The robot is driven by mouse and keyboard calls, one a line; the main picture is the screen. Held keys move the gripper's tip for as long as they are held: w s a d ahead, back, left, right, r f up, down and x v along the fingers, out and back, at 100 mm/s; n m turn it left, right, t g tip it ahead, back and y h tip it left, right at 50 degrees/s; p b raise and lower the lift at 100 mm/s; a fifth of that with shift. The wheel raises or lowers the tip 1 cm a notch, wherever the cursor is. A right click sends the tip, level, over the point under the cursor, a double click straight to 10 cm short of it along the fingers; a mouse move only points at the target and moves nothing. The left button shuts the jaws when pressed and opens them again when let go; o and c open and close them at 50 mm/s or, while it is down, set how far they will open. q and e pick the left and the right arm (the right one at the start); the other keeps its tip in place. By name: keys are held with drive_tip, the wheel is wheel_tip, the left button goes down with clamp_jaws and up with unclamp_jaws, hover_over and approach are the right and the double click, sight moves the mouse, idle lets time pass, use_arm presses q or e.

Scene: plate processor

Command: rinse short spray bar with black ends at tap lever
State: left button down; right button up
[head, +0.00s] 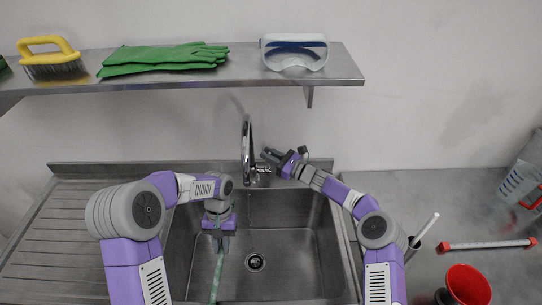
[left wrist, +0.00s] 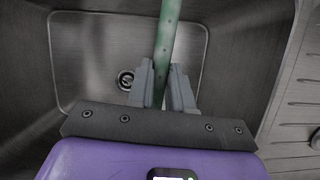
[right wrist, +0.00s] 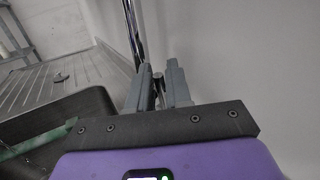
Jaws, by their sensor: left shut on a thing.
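A green spray bar (head: 217,275) with small holes along it is in my left gripper (head: 218,238), over the left part of the sink. The left wrist view shows the bar (left wrist: 167,35) between the closed fingers (left wrist: 162,85). Its end colours are not clear; part of it runs out of view. The chrome tap (head: 247,140) stands at the sink's back edge. My right gripper (head: 270,156) is beside the tap, its fingers apart. The right wrist view shows a dark-tipped tap lever (right wrist: 158,78) between the fingers; I cannot tell whether they touch it.
The steel sink (head: 300,265) has a drain (head: 255,261); a faint thin streak hangs below the tap. A shelf (head: 200,78) above holds gloves, goggles and a brush.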

drive_tip(key=shift+o, duration=0.9)
drive_tip(key=v, duration=1.2)
drive_tip(key=shift+f, duration=0.1)
